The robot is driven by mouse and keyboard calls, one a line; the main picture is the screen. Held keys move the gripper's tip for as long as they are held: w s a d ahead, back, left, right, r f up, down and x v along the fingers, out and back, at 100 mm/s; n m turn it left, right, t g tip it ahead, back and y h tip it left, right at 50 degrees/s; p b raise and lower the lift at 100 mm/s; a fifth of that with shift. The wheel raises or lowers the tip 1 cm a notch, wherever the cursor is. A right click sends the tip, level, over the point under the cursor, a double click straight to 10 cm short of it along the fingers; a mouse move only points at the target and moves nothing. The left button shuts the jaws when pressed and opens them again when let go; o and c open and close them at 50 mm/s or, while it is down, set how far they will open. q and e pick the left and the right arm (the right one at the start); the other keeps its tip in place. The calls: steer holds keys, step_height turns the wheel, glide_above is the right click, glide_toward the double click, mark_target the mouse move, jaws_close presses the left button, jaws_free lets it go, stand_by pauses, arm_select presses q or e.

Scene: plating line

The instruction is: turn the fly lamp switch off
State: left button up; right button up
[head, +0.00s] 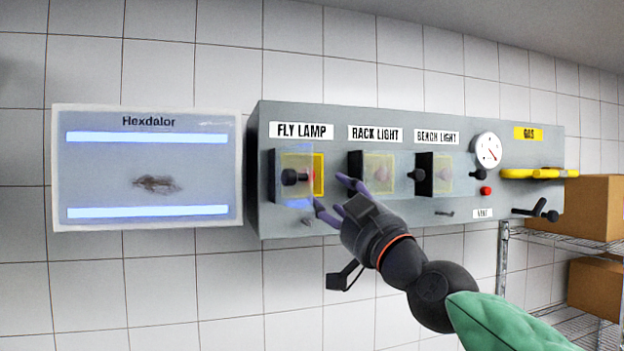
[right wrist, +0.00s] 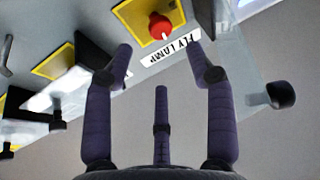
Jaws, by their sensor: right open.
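The fly lamp switch is a red knob (right wrist: 160,24) on a yellow plate (right wrist: 135,12), under the FLY LAMP label (head: 301,131). Its clear cover (right wrist: 240,70) stands swung out to one side, with a black knob (right wrist: 281,94) on it. In the head view the cover (head: 296,160) overlaps the switch, and red shows faintly behind it. My right gripper (head: 333,194) is open and empty, just below and right of the switch. In the right wrist view its fingers (right wrist: 160,52) spread either side of the red knob, apparently short of it. My left gripper is out of view.
The Hexdalor fly lamp (head: 147,170) on the wall has two bright tubes. Covered RACK LIGHT (head: 378,172) and BENCH LIGHT (head: 443,172) switches sit right on the grey panel (head: 400,215). Further right are a gauge (head: 488,150), yellow gas handle (head: 540,173) and boxes (head: 588,215) on a rack.

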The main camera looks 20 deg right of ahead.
steer(key=p+x, duration=0.1)
steer(key=x, duration=0.7)
steer(key=shift+w, duration=0.2)
jaws_close()
